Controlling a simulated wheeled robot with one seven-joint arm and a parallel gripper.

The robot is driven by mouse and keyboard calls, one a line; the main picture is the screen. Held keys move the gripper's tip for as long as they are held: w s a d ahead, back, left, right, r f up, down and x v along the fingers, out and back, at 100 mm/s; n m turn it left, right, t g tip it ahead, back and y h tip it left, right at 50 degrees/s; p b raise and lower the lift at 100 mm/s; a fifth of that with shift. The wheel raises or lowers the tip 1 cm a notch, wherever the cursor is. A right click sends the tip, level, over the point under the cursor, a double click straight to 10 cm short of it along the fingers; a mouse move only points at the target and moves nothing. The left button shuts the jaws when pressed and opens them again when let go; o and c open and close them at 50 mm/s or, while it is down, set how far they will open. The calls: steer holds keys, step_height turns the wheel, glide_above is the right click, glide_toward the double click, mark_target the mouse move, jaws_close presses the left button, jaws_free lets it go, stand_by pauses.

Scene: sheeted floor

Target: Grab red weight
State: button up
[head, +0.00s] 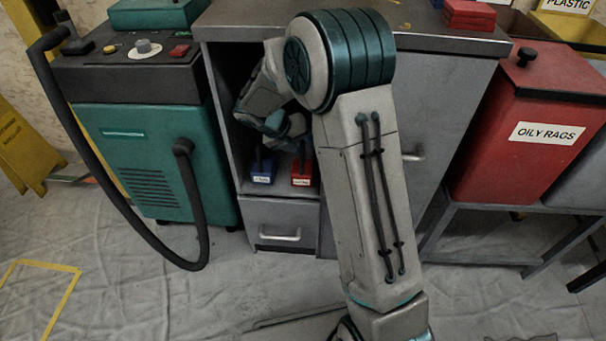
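A red weight (302,179) with a pale label stands in the open compartment of the grey cabinet (215,75). A blue weight (262,178) with a similar label stands to its left, with a gap between them. A dark upright part shows above each weight. My gripper (292,140) is at the compartment opening, above and close to the weights. Its fingers are small, dark and partly lost against the shadow, so I cannot tell whether they are open or touch anything. My upper arm hides the right side of the compartment.
A drawer (282,222) lies below the compartment. A teal machine (145,150) with a black hose (200,215) stands at left. A red "OILY RAGS" bin (530,130) stands on a rack at right. Red blocks (468,15) lie on the cabinet top.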

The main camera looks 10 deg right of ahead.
jaws_close()
stand_by(1.3)
steer(key=shift+r, duration=0.1)
